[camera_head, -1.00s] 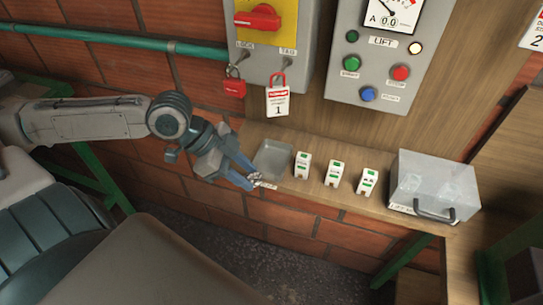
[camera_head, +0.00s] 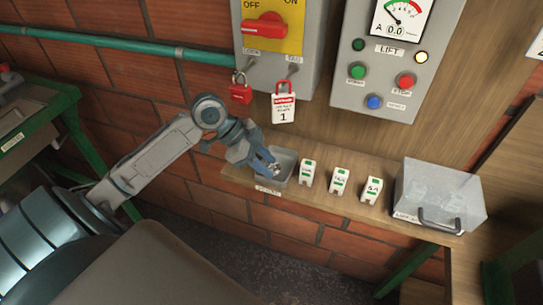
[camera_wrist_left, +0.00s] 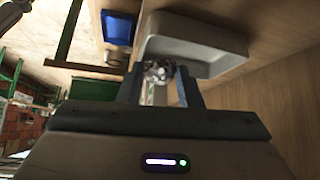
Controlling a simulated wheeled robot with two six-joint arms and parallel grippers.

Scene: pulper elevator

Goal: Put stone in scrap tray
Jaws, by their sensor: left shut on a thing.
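The scrap tray (camera_head: 289,160) is a shallow grey tray at the left end of the wooden shelf. My left gripper (camera_head: 269,163) overlaps the tray's left part in the head view. It is shut on a small, mottled grey stone (camera_head: 273,167), mostly hidden by the fingers there. In the left wrist view the stone (camera_wrist_left: 158,70) sits between the fingertips, in front of the near rim of the tray (camera_wrist_left: 203,38). I cannot tell its exact height over the tray. My right gripper is not in view.
Several white-and-green blocks (camera_head: 340,181) stand on the shelf right of the tray, then a clear box with a handle (camera_head: 440,195). A red padlock (camera_head: 240,92) and a tag (camera_head: 284,105) hang above. A blue bin (camera_wrist_left: 118,30) shows in the wrist view.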

